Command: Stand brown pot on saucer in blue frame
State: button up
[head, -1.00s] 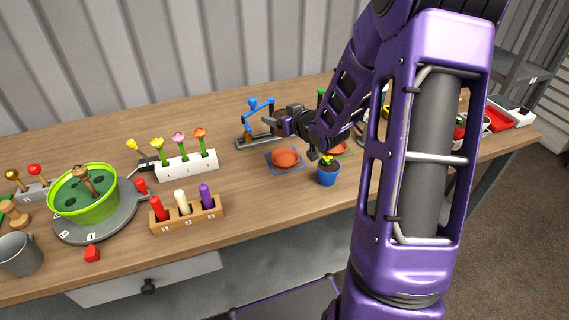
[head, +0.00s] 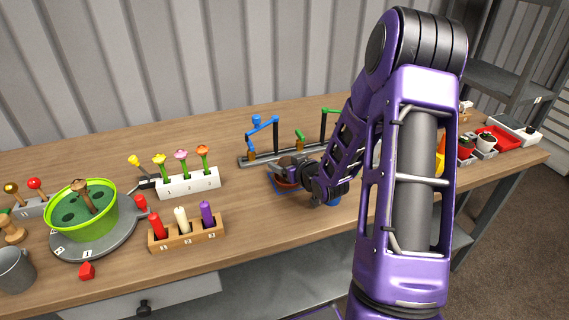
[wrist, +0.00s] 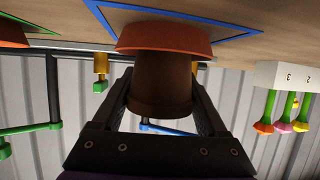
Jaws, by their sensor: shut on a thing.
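My gripper (wrist: 160,100) is shut on the brown pot (wrist: 158,82), one finger on each side of it. The wrist view is upside down. In it the pot's far end meets the orange saucer (wrist: 165,38), though I cannot tell whether they touch. The saucer lies inside the blue frame (wrist: 215,19) on the table. In the head view my gripper (head: 290,172) is over the saucer, and the pot is mostly hidden. Part of the blue frame (head: 273,186) shows to the left.
A rail with a blue lever (head: 262,132) and green levers stands just behind. A candle block (head: 187,232) and a white flower block (head: 188,186) stand to the left.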

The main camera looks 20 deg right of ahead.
jog(key=shift+f, duration=0.15)
jog(key=o, duration=1.3)
jog(key=shift+o, duration=0.2)
jog(key=shift+r, duration=0.3)
jog(key=p+v, duration=0.1)
jog(key=v, duration=1.1)
